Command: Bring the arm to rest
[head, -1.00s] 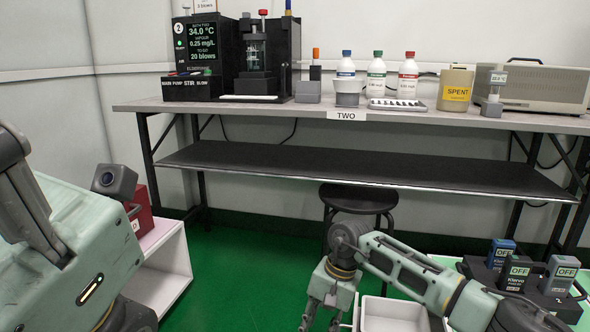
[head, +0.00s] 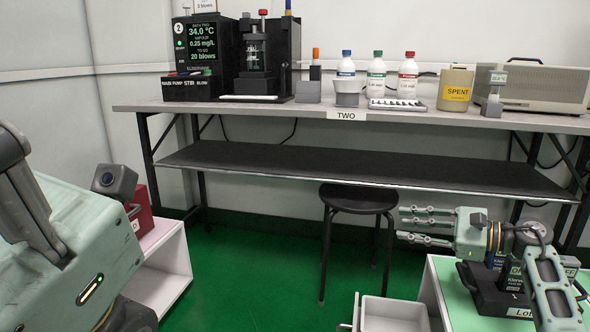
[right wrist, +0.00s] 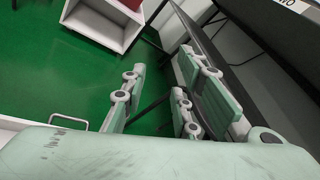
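My right gripper (head: 403,224) is raised at the right of the head view, its fingers pointing left, in front of the bench's lower shelf. In the right wrist view its fingers (right wrist: 163,78) are spread apart with nothing between them. The handheld testers (head: 487,279) stand in a dark holder (head: 487,303) at the lower right, partly hidden behind my right arm. The gripper is above and left of them, apart from them. My left arm fills the left edge of the head view; its gripper is out of view.
A long bench (head: 270,112) carries a tester rig (head: 192,60), several bottles and a SPENT container (head: 455,88). A black stool (head: 357,199) stands in front. A white drawer (head: 393,316) is open at the bottom. A white cabinet (head: 172,275) stands left. Green floor (head: 265,270) is clear between.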

